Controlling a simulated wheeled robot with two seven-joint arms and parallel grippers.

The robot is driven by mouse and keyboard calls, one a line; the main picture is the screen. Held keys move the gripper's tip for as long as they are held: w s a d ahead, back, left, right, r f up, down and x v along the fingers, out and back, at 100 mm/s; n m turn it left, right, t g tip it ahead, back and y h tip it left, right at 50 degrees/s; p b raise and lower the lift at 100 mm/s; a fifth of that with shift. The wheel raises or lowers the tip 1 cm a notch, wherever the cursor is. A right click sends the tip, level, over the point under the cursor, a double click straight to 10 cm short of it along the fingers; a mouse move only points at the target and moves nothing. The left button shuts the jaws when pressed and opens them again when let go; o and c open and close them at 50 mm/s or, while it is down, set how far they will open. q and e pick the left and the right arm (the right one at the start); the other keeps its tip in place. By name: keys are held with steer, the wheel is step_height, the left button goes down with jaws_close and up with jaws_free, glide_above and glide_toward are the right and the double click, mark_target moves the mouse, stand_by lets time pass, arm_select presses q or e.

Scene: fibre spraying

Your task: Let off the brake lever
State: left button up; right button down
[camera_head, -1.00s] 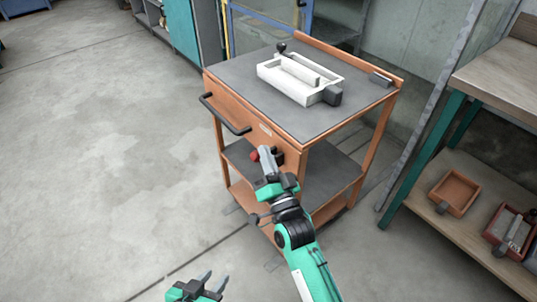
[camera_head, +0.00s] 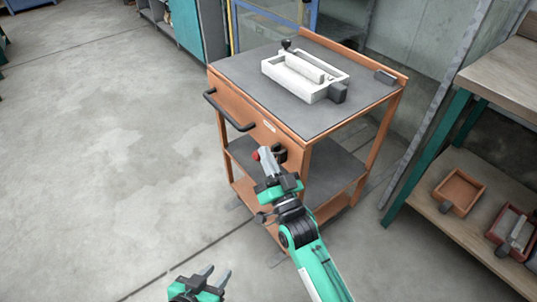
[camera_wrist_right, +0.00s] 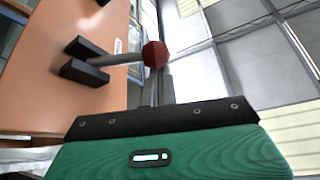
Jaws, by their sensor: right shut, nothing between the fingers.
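The brake lever is a grey rod (camera_wrist_right: 121,60) with a red knob (camera_wrist_right: 155,54) on its end, and it sticks out from a black bracket (camera_wrist_right: 84,62) on the orange cart (camera_head: 232,102). In the head view the red knob (camera_head: 255,155) shows just left of my right gripper's fingertips. My right gripper (camera_head: 266,156) is shut and empty. In the right wrist view its fingers (camera_wrist_right: 161,90) reach up close to the knob; I cannot tell whether they touch it. My left gripper (camera_head: 218,274) is open and empty, low over the floor.
A white tray-like fixture (camera_head: 325,92) sits on the cart top. The cart has a black push handle (camera_head: 228,112) on its front. A workbench (camera_head: 505,82) with small boxes (camera_head: 459,192) below stands at the right. The floor at the left is clear.

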arm_select(q)
steer(key=shift+a, duration=0.45)
arm_select(e)
step_height(320, 180, down, 8)
steer(key=n+g+y, duration=0.8)
steer(key=n+y, duration=0.1)
steer(key=n, duration=1)
steer(key=shift+s+a+n, duration=0.25)
steer(key=shift+a+n, duration=0.15)
arm_select(q)
steer(key=shift+s+g+y+p, duration=0.25)
steer(key=shift+g+y+p, duration=0.05)
steer(key=shift+p, duration=0.05)
arm_select(e)
steer(key=shift+r, duration=0.1)
